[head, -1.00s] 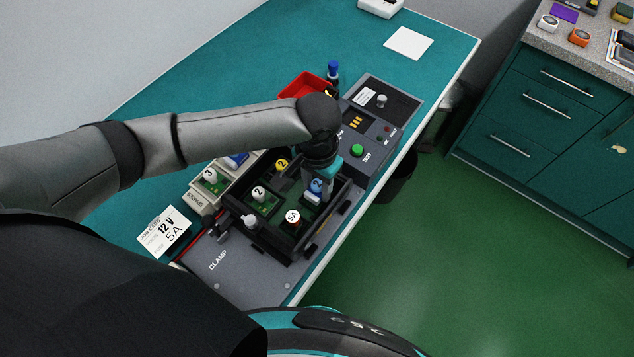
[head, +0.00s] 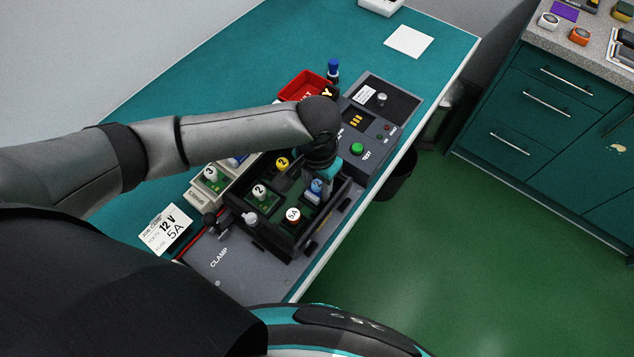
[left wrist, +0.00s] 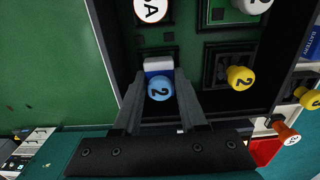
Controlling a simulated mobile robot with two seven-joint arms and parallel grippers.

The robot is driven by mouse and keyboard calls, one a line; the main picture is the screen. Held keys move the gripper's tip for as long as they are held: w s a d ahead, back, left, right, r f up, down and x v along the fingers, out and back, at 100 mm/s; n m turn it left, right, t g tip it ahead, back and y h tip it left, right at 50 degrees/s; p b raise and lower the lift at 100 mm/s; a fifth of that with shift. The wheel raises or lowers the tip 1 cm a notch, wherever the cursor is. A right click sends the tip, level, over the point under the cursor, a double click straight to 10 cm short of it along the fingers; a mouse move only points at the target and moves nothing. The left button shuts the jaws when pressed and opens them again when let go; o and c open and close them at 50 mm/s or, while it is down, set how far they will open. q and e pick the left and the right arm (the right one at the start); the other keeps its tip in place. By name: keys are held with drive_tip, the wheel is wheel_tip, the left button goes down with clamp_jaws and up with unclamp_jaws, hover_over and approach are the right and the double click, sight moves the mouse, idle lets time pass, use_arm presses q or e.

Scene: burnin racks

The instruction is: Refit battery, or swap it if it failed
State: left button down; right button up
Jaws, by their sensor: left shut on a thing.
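A battery with a round blue cap marked 2 (head: 316,187) stands at the right side of a dark open frame (head: 272,243). My left gripper (left wrist: 160,100) is shut on it, with a finger on each side of the blue cap. In the left wrist view the battery (left wrist: 158,89) shows its white and blue body at the frame's edge. How deep it sits in its bay is hidden. The frame also holds a white-capped module 2 (head: 259,191), a yellow-capped module 2 (head: 282,163) and a 5A fuse (head: 293,216). My right gripper is out of view.
A test panel with a green button (head: 357,149) stands just behind the frame. A red bin (head: 300,86) is beyond my arm. A spares tray (head: 200,199) and a 12 V 5A card (head: 165,229) lie left. A clamp lever (head: 210,219) is at the frame's left.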

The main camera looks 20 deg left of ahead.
use_arm(q)
drive_tip(key=shift+p, duration=0.4)
drive_tip(key=shift+f, duration=0.2)
idle(0.5)
drive_tip(key=c, duration=0.6)
unclamp_jaws()
drive_tip(key=shift+s, duration=0.1)
drive_tip(key=shift+c, duration=0.2)
drive_tip(key=shift+o, duration=1.4)
drive_tip(key=shift+r, duration=0.1)
drive_tip(key=shift+d+r+p, duration=0.1)
drive_tip(key=shift+r+p, duration=0.7)
drive_tip(key=shift+p, duration=0.3)
drive_tip(key=shift+r+p, duration=1.65)
drive_tip(key=shift+p, duration=0.4)
wheel_tip(320, 180, up, 4)
drive_tip(key=p, duration=0.5)
